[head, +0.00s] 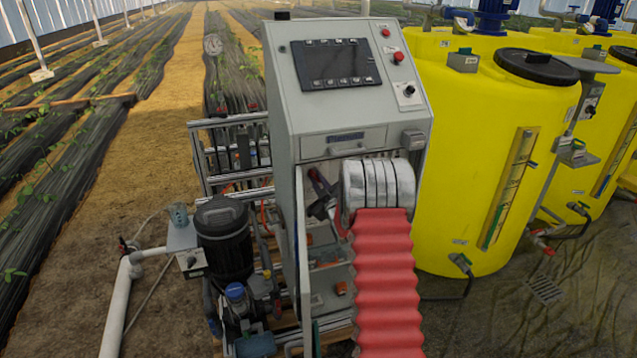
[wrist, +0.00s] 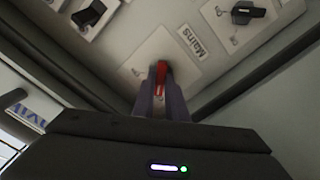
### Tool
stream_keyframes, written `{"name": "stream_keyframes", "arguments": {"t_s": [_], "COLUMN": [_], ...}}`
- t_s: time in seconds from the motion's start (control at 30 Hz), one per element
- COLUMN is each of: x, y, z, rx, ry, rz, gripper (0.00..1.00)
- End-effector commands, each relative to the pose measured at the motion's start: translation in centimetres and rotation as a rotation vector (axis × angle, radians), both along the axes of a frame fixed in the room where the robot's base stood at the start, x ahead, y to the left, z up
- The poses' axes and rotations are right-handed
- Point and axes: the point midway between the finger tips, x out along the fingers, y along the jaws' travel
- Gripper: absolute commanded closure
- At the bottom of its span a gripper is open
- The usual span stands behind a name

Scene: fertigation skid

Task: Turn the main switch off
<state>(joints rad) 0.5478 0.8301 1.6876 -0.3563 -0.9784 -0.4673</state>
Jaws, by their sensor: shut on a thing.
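The main switch (wrist: 161,72) has a red handle on a pale plate, beside the printed word "Mains", in the wrist view. My gripper (wrist: 161,90) is shut on this handle, one finger on each side. The handle's long side runs nearly up and down in that picture, in line with the fingers. Its lower part is hidden between them. In the head view my arm reaches into the open front of the grey control cabinet (head: 352,115), and the switch cannot be made out there.
Two black-handled switches, one at upper left (wrist: 89,13) and one at upper right (wrist: 249,12), sit near the red one. The cabinet's door (head: 302,255) stands open at the left. Yellow tanks (head: 480,150) are on the right; a pump (head: 224,240) is on the left.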

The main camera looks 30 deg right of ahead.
Motion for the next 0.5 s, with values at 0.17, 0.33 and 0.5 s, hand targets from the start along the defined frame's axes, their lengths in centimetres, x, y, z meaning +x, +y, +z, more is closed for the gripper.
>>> {"name": "stream_keyframes", "arguments": {"t_s": [0.17, 0.33, 0.5], "x": [-0.06, -0.06, -0.07], "y": [0.07, 0.09, 0.10], "z": [-0.29, -0.31, -0.33], "rx": [-0.078, -0.115, -0.123], "ry": [0.026, 0.036, 0.038], "rz": [0.001, 0.001, 0.001], "gripper": [1.00, 1.00, 1.00]}}
